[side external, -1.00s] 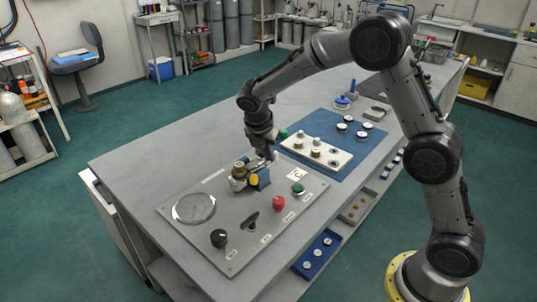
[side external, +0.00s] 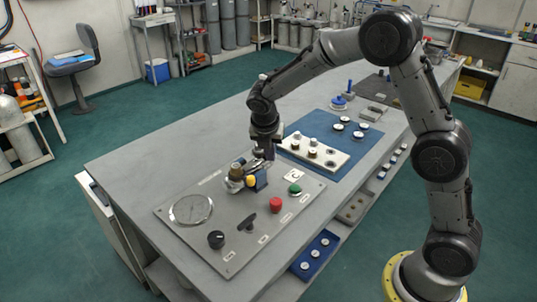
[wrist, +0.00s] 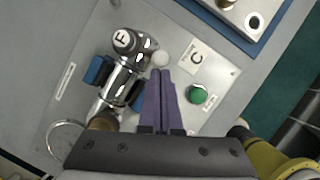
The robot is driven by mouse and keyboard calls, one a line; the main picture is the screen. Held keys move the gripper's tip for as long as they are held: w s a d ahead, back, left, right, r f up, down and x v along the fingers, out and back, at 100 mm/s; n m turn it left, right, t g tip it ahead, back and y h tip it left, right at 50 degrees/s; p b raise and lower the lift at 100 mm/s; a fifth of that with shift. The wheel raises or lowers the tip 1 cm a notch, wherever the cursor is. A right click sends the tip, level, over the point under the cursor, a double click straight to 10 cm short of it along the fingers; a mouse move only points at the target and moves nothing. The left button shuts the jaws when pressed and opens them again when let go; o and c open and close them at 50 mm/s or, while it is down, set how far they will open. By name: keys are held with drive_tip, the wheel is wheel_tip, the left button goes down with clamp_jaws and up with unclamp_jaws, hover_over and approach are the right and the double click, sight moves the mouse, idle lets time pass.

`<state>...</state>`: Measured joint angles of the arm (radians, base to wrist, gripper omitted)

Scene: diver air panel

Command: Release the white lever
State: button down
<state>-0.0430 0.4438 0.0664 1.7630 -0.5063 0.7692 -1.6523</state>
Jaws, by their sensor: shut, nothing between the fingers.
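In the wrist view, a white round knob (wrist: 160,59), which looks like the end of the white lever, sits beside a chrome valve fitting (wrist: 122,75). The rest of the lever is not clear. My gripper (wrist: 155,72) has its purple fingers together, tips just below the knob in the picture; I cannot tell whether they touch it. In the side external view, my gripper (side external: 262,156) points down over the back edge of the fitting (side external: 238,178) on the grey panel. I cannot make out the white knob there.
The panel also carries a round gauge (side external: 190,209), a black knob (side external: 216,239), a black handle (side external: 247,222), a red knob (side external: 275,204) and a green button (side external: 295,189). A blue mat (side external: 350,146) with a white block and several pucks lies behind.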

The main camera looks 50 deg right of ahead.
drive_tip(key=d+n, duration=0.2)
drive_tip(key=d+n+t+y, duration=0.1)
drive_tip(key=d+n, duration=0.1)
drive_tip(key=n, duration=0.1)
drive_tip(key=shift+w+d+t, duration=0.1)
drive_tip(key=shift+d+t, duration=0.2)
drive_tip(key=shift+d, duration=0.1)
drive_tip(key=shift+w+a, duration=0.1)
drive_tip(key=shift+a, duration=0.05)
drive_tip(key=shift+w+a, duration=0.35)
drive_tip(key=shift+a, duration=0.2)
idle(0.3)
drive_tip(key=s+a+r, duration=0.3)
drive_tip(key=s+r, duration=0.4)
drive_tip(key=r, duration=0.2)
drive_tip(key=shift+a+r, duration=0.15)
drive_tip(key=shift+r, duration=0.05)
